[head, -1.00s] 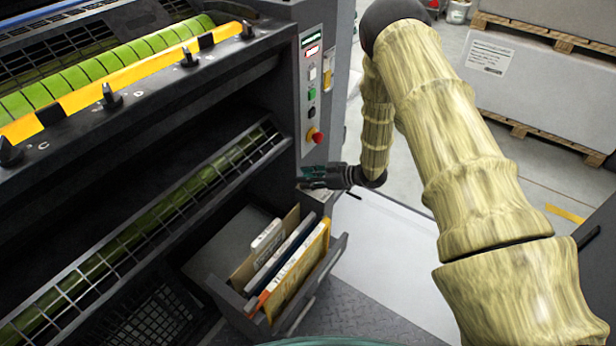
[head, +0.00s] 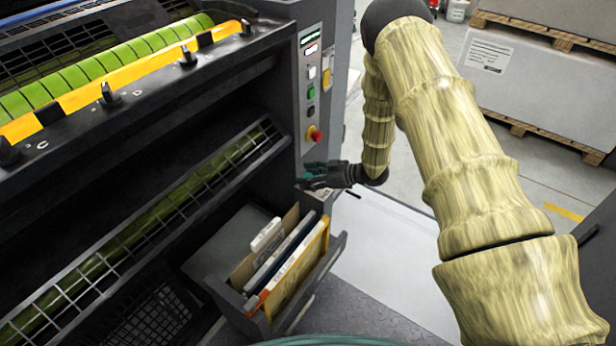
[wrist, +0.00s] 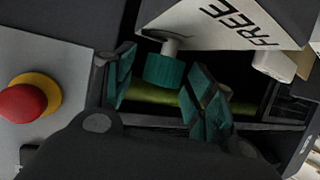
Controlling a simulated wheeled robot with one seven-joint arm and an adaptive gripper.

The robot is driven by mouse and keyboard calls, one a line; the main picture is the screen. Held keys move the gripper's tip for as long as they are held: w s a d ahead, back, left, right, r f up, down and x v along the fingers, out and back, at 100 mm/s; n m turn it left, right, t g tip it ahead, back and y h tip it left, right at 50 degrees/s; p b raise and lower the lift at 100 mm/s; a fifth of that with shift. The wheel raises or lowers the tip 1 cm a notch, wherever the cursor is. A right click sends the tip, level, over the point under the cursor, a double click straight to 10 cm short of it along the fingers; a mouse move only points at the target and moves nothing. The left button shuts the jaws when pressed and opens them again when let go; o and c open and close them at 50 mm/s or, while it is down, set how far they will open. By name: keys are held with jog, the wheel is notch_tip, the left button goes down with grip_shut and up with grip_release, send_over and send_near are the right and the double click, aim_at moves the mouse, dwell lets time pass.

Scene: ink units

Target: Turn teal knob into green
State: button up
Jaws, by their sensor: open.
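The teal knob (wrist: 165,70) is a short ribbed cylinder on a pale shaft, in the upper middle of the wrist view. It sticks out from a pale panel (wrist: 225,22) lettered "FREE". My gripper (wrist: 163,100) is open, with one teal-padded finger to each side of the knob in that view. I cannot tell whether either finger touches it. No green mark around the knob is visible. In the head view my gripper (head: 306,177) is at the machine's corner, below the button panel, and the knob cannot be made out there.
A red stop button (wrist: 22,103) on a yellow base is left of my gripper in the wrist view; it also shows in the head view (head: 315,134). An open bin of folders (head: 285,262) juts out below my gripper. Clear pale floor (head: 385,255) lies to the right.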

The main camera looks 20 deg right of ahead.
jog(key=v, duration=1.1)
jog(key=shift+s+d, duration=0.2)
jog(key=shift+s, duration=0.05)
jog(key=s+f+m+t+h+b, duration=0.2)
jog(key=s+f+m+h+b, duration=0.5)
jog(key=f, duration=0.9)
jog(key=s+a+f+m+g+h+p, duration=0.1)
jog(key=s+a+f+m+g+p, duration=0.15)
jog(key=s, duration=0.75)
jog(key=s+a+f+m+g+h+p, duration=0.1)
jog(key=s+a+f+g+p, duration=0.2)
jog(key=s, duration=0.7)
jog(key=s+a+r+g+h+p, duration=0.1)
jog(key=s+a+r+g, duration=0.15)
jog(key=s, duration=0.55)
jog(key=s+a+r+g+h+p, duration=0.1)
jog(key=s+r+g+p, duration=0.15)
jog(key=s, duration=0.45)
notch_tip(320, 180, up, 19)
jog(key=p, duration=1.8)
jog(key=shift+m+t, duration=0.35)
jog(key=shift+t, duration=0.1)
